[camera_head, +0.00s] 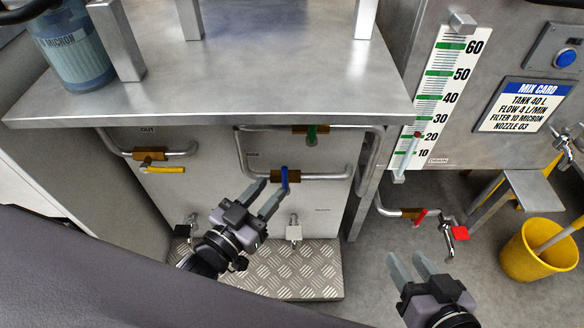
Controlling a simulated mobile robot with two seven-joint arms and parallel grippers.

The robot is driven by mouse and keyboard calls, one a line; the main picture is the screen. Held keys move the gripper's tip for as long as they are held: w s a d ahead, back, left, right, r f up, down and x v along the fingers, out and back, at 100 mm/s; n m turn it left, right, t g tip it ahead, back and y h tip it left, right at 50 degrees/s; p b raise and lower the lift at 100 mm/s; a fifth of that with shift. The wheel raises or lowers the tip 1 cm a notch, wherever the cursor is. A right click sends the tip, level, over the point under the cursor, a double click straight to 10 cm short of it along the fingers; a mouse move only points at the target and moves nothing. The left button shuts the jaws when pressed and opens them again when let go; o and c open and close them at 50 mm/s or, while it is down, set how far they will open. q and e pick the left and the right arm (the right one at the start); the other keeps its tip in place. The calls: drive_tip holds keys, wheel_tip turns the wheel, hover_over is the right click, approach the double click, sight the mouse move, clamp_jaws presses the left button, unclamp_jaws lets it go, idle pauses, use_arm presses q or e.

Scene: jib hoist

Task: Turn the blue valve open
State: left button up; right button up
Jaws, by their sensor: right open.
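The blue valve handle (284,177) sits on a brass valve body (291,175) in a horizontal pipe on the panel below the steel counter. The handle hangs down, across the pipe. My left gripper (272,190) is open, just below and left of the handle. Its right fingertip overlaps the handle's lower end in the picture; I cannot tell whether they touch. The handle is not between the fingers. My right gripper (407,258) is open and empty, low and right of centre, below the red-handled valve (421,217).
A yellow-handled valve (165,168) is at left and a green-handled one (311,132) is under the counter edge (215,108). Small taps (294,230) stand above the tread plate (290,268). A yellow bucket (525,262) stands on the floor at right.

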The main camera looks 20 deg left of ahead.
sight(283, 175)
use_arm(q)
drive_tip(key=shift+b+x, duration=0.75)
drive_tip(key=shift+x, duration=2.5)
clamp_jaws()
